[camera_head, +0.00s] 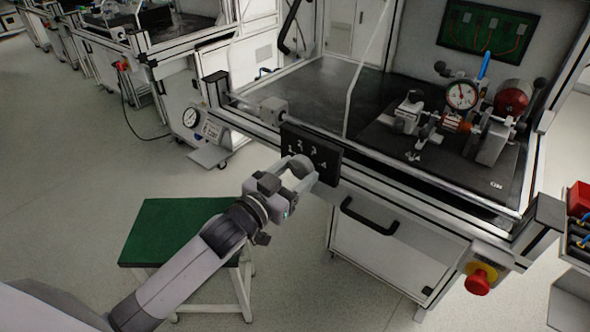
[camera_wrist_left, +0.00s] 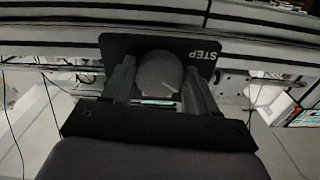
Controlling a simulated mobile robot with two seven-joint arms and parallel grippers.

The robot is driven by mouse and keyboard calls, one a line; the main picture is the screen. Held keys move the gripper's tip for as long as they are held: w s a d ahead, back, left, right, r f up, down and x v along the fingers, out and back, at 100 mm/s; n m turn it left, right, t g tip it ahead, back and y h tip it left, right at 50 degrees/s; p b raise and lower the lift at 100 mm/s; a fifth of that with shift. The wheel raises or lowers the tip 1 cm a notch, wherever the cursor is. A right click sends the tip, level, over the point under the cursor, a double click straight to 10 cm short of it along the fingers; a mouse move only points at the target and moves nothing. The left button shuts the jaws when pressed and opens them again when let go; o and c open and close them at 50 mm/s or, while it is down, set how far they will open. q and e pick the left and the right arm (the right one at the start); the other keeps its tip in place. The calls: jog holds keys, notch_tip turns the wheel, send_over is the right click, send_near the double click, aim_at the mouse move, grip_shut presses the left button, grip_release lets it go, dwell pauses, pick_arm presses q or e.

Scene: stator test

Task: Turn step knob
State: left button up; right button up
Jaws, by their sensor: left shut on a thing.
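The step knob (camera_wrist_left: 158,72) is a round grey knob with a light pointer line, on a black panel with the word STEP in the left wrist view. In the head view the black panel (camera_head: 325,163) with white numbers is on the front edge of the test bench. My left gripper (camera_head: 304,177) reaches the panel from the lower left and hides most of the knob. In the left wrist view my left gripper (camera_wrist_left: 160,88) has one finger on each side of the knob and is shut on it. My right gripper is not in view.
A black handle (camera_head: 368,217) and a red emergency button (camera_head: 478,281) are on the bench front to the right. A green-topped stool (camera_head: 170,228) stands below my left arm. The bench holds a motor rig (camera_head: 465,125).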

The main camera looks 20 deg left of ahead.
pick_arm(q)
jog(key=m+p, duration=0.1)
jog(key=m, duration=0.1)
jog(key=shift+r+m, duration=0.1)
jog(key=shift+m, duration=0.2)
jog(key=shift+m+p, duration=0.55)
jog(key=shift+m, duration=1.55)
jog(key=o, duration=1.1)
jog(key=shift+c, duration=0.2)
jog(key=shift+a, duration=0.1)
jog(key=v, duration=0.7)
